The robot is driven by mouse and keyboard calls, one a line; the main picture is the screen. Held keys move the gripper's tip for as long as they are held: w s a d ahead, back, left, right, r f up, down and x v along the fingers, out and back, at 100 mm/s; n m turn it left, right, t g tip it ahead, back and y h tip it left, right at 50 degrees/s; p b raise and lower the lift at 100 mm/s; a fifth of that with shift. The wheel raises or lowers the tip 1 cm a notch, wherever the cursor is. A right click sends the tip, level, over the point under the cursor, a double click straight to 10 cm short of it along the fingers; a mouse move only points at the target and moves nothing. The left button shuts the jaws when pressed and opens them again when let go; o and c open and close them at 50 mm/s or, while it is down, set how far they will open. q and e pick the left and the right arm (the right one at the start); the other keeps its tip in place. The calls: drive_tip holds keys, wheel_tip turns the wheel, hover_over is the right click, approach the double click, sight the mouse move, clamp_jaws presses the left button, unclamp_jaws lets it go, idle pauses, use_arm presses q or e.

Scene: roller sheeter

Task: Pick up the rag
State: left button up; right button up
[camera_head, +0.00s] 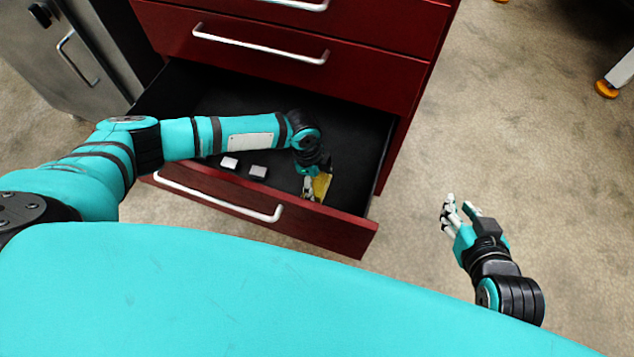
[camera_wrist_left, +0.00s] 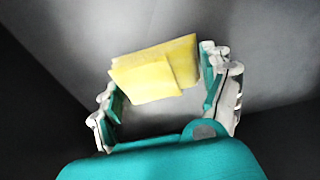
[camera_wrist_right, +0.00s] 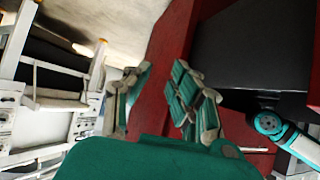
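The rag is a yellow folded cloth (camera_head: 322,184) in the open bottom drawer, near its front right corner. In the left wrist view the rag (camera_wrist_left: 155,70) lies just ahead of and between the spread fingers of my left gripper (camera_wrist_left: 163,88). In the head view my left gripper (camera_head: 314,184) reaches down into the drawer at the rag and partly covers it. The fingers stand apart at either side of the rag. My right gripper (camera_head: 461,212) is open and empty, right of the drawer above the floor.
The open drawer (camera_head: 300,228) belongs to a red cabinet (camera_head: 370,65) with closed drawers above.

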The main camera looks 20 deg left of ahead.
sight(316, 182)
use_arm(q)
drive_tip(key=c, duration=0.4)
drive_tip(key=shift+r, duration=0.15)
use_arm(e)
drive_tip(key=shift+s, duration=0.1)
use_arm(q)
drive_tip(key=shift+r, duration=0.15)
wheel_tip(316, 182, up, 5)
drive_tip(key=shift+r+p, duration=0.1)
drive_tip(key=shift+p, duration=1.1)
wheel_tip(316, 182, up, 3)
drive_tip(key=shift+r+p, duration=0.15)
drive_tip(key=shift+p, duration=0.4)
drive_tip(key=shift+r, duration=0.5)
use_arm(e)
drive_tip(key=s+d+f+g+h, duration=0.1)
drive_tip(key=s+d+f+g, duration=0.1)
drive_tip(key=s, duration=0.3)
drive_tip(key=s+d+f+g, duration=0.2)
drive_tip(key=s+g, duration=0.3)
drive_tip(key=s, duration=0.1)
drive_tip(key=shift+s+f+h, duration=0.25)
drive_tip(key=shift+s+h, duration=0.05)
drive_tip(key=shift+h, duration=0.1)
